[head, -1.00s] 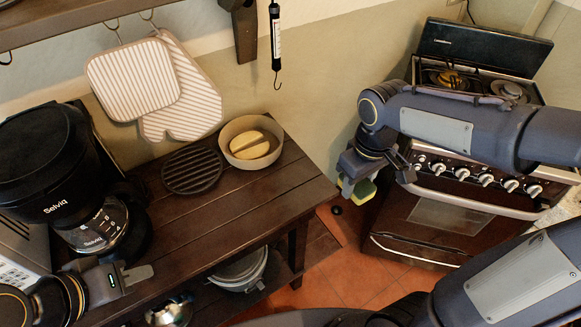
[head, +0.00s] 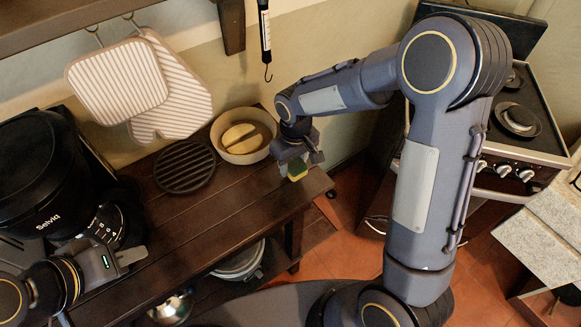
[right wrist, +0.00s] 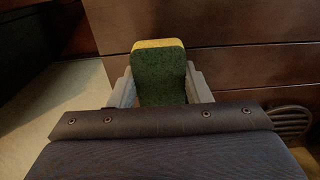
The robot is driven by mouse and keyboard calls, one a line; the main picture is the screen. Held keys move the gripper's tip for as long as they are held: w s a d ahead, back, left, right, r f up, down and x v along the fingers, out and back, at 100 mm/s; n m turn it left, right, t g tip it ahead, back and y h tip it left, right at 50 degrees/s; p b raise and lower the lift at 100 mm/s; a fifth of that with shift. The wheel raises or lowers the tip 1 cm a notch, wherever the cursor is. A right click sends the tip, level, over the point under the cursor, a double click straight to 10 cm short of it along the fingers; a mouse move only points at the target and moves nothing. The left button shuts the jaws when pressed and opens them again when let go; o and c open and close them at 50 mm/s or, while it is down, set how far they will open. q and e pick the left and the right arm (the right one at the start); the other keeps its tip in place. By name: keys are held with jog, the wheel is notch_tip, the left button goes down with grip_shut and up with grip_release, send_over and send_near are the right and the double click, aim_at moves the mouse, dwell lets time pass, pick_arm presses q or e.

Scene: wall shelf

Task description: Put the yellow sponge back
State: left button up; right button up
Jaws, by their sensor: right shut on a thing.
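The sponge (head: 298,172), yellow with a green side, is held in my right gripper (head: 297,163) above the right end of the dark wooden table (head: 215,215). In the right wrist view the sponge (right wrist: 160,75) sits between the two grey fingers of the gripper (right wrist: 160,88), green face toward the camera and yellow edge at the top. The table's planks lie beyond it.
A round beige bowl (head: 217,143) with a tan object inside stands at the table's back, left of the sponge. A dark ribbed trivet (head: 185,168) lies beside it. The front right of the tabletop is clear. A stove (head: 520,145) stands right.

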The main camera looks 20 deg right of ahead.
aim_at(290, 170)
jog(key=shift+w+a+f, duration=0.15)
jog(key=shift+f, duration=0.1)
jog(key=shift+w+a+f, duration=0.15)
jog(key=shift+f, duration=1.65)
jog(key=shift+f, duration=0.2)
jog(key=o, duration=1.1)
jog(key=shift+r, duration=0.1)
